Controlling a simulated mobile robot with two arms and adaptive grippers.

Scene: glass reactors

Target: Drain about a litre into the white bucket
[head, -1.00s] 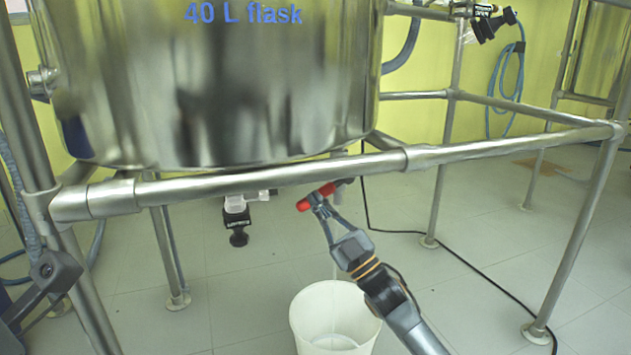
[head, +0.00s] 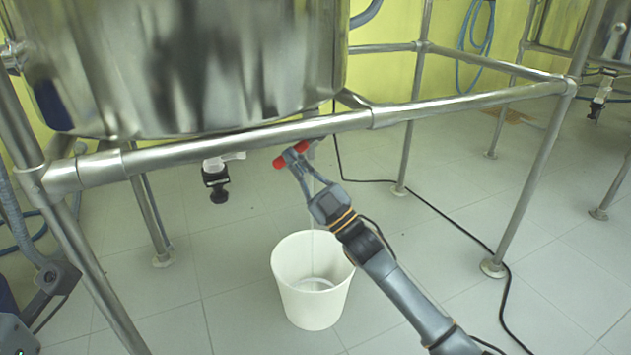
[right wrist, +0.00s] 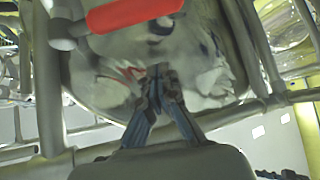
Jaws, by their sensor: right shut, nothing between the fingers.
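The white bucket (head: 312,305) stands upright on the floor below the steel vessel (head: 200,60). A thin pale stream (head: 312,215) falls into it, and a pale ring shows low inside; the liquid level is hard to read. The red valve handle (head: 281,162) is under the vessel, behind the frame's front rail; the valve body is mostly hidden. My right gripper (head: 298,160) is at the handle in the head view. In the right wrist view, its fingertips (right wrist: 160,75) are together and empty, apart from the red handle (right wrist: 135,14). My left gripper is not in view.
The steel front rail (head: 260,133) crosses above my right arm. A black-and-white fitting (head: 215,178) hangs left of the red handle. A black cable (head: 440,220) runs across the floor at right. Frame legs (head: 530,180) stand around; the tiled floor beside the bucket is clear.

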